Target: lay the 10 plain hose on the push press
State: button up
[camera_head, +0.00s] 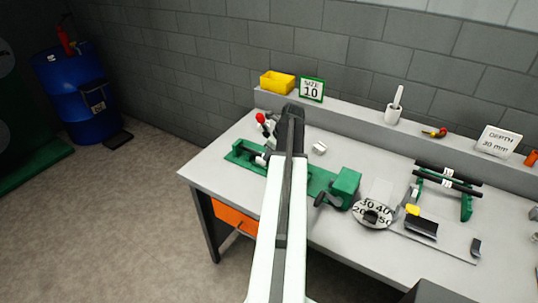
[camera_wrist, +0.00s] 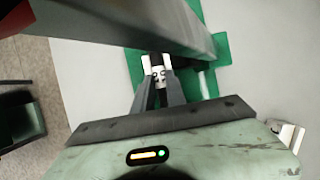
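The push press (camera_head: 240,154) is a green machine at the left end of the workbench, with a red-knobbed lever (camera_head: 261,118). Its green base also shows in the wrist view (camera_wrist: 222,50). My gripper (camera_wrist: 158,80) is low over the press. Its two grey fingers are close together on a short dark piece with a white, dotted band, which looks like the hose (camera_wrist: 157,75). Most of this piece is hidden under a grey beam. In the head view my own arm hides the fingertips and the middle of the press.
A yellow bin (camera_head: 277,82) and a "SIZE 10" sign (camera_head: 311,90) stand on the back ledge. A small white block (camera_head: 320,147) lies behind the press. To the right are a numbered dial (camera_head: 372,214) and a green rack with black bars (camera_head: 466,207).

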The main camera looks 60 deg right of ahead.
jog(key=p+v, duration=0.8)
jog(key=shift+a+p, duration=0.1)
jog(key=shift+p, duration=0.25)
jog(key=shift+f, duration=0.1)
